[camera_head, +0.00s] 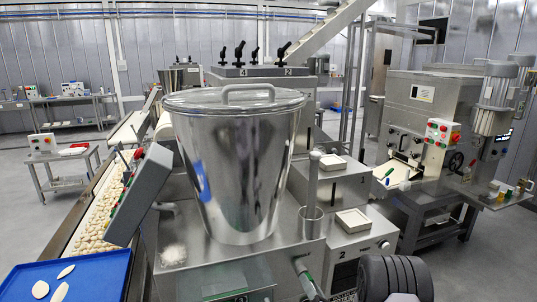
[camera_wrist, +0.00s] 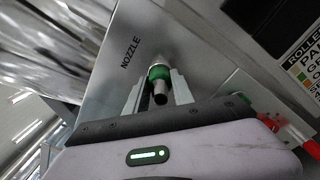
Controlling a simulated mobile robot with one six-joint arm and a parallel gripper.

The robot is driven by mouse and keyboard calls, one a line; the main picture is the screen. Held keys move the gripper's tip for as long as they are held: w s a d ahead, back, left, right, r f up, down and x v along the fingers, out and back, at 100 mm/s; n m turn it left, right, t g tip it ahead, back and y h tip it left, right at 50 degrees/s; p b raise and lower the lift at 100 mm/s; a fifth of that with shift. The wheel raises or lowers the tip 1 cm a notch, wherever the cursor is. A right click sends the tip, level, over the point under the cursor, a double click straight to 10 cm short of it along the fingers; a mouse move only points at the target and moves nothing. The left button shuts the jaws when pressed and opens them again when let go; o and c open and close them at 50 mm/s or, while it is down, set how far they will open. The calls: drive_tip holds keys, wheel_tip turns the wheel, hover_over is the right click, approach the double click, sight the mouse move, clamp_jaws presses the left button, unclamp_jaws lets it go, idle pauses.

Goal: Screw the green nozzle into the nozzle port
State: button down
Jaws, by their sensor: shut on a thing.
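In the wrist view the green nozzle (camera_wrist: 159,73) sits between the two metal fingers of my gripper (camera_wrist: 157,88), which is shut on it. Its dark round end faces the camera. Its far end meets a grey metal piece at the machine's panel (camera_wrist: 120,75), which is lettered "NOZZLE". The nozzle port is largely hidden behind the nozzle, and I cannot tell how deep the nozzle sits in it. In the head view the nozzle cannot be made out clearly; my dark arm shows at the lower right edge.
A large steel hopper (camera_head: 236,160) with a lid stands on the machine. A tilted control box (camera_head: 139,195) and a conveyor of pasta (camera_head: 95,222) are at left, with a blue tray (camera_head: 70,275) in front. A second machine (camera_head: 432,110) stands at right, beyond open floor.

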drive_tip(key=m+p, duration=0.1)
drive_tip(key=r+m, duration=0.1)
drive_tip(key=m, duration=0.1)
drive_tip(key=shift+p, duration=0.35)
drive_tip(key=m+p, duration=0.1)
drive_tip(key=m, duration=0.2)
drive_tip(key=shift+f, duration=0.2)
drive_tip(key=shift+f+m, duration=0.3)
drive_tip(key=shift+m, duration=0.9)
drive_tip(key=m, duration=0.1)
drive_tip(key=m+p, duration=0.1)
drive_tip(key=shift+r+m, duration=0.25)
drive_tip(key=shift+m, duration=0.05)
drive_tip(key=m+p, duration=0.2)
drive_tip(key=m, duration=0.4)
drive_tip(key=shift+w+f, duration=0.1)
drive_tip(key=m, duration=0.2)
drive_tip(key=shift+f+m, duration=0.15)
drive_tip(key=shift+m, duration=0.25)
